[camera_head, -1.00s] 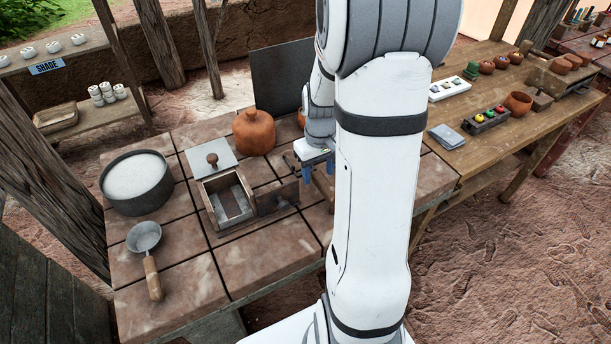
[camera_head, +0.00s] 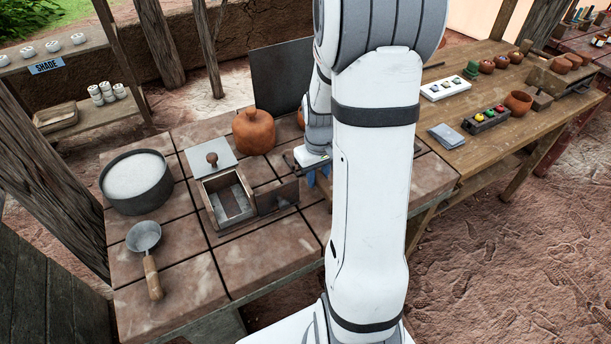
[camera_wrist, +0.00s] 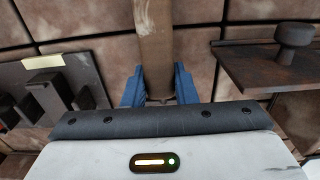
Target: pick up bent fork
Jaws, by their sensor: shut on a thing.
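My gripper (camera_wrist: 160,86) has blue fingers, one on each side of a flat brown wooden handle (camera_wrist: 153,35), and is shut on it. The handle runs up out of the top of the wrist view. No tines or bend show, so I cannot tell from its shape that this is the bent fork. In the head view my gripper (camera_head: 318,177) is low over the tiled bench, right of the open box, partly hidden by my arm.
The open box (camera_head: 213,224) has a dark plate (camera_head: 278,198) beside it. A wooden table (camera_head: 480,155) adjoins at right.

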